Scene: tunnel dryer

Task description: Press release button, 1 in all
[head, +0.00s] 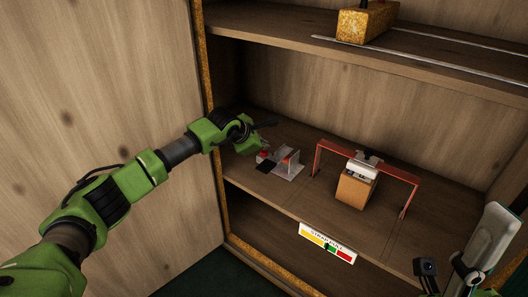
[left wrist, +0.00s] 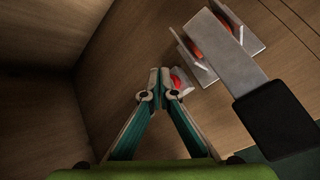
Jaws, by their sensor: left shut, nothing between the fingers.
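A small red button (left wrist: 177,79) on a pale housing shows in the left wrist view, just right of my fingertips. In the head view a small red spot (head: 264,155) lies below my left gripper (head: 262,148), at the left end of a grey metal fixture (head: 290,168). My left gripper, also in the left wrist view (left wrist: 160,73), is shut and empty. Its tips look very close to the button; I cannot tell whether they touch it. The tips hide part of the housing.
The grey fixture, with red parts and a black-ended lever (left wrist: 272,118), stands right of the tips. A red arch (head: 330,146) spans a wooden block (head: 354,190). A colour-striped gauge (head: 327,245) is on the shelf front. The upper shelf (head: 290,35) overhangs.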

